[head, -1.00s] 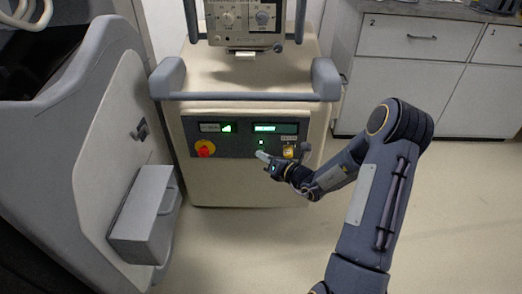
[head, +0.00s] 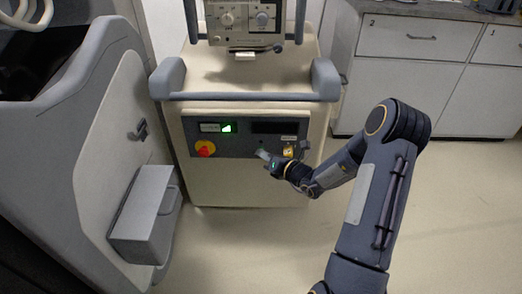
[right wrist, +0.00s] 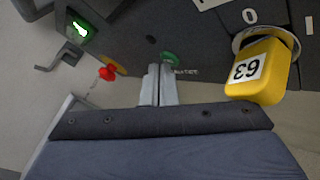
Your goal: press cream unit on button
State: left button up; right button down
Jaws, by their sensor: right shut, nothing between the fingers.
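The cream unit (head: 240,183) is a wheeled cart with a dark front panel (head: 225,147). My right gripper (head: 262,154) is shut and empty, with its fingertips at the panel's lower middle. In the head view the gripper hides this button. My left gripper is out of view.
A red knob on a yellow disc (head: 205,148) is at the panel's left. A yellow tag marked 63 (right wrist: 258,72) is close to the right of the fingers. Floor at right is clear.

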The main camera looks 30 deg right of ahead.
jog(key=shift+d+r, duration=0.1)
jog(key=shift+r, duration=0.05)
jog(key=shift+s+a, duration=0.4)
jog(key=shift+s, duration=0.2)
jog(key=shift+s+a, duration=0.45)
jog(key=shift+s, duration=0.3)
jog(key=shift+s+a, duration=0.45)
jog(key=shift+s, duration=0.25)
jog(key=shift+s+a, duration=0.45)
jog(key=shift+s, duration=0.3)
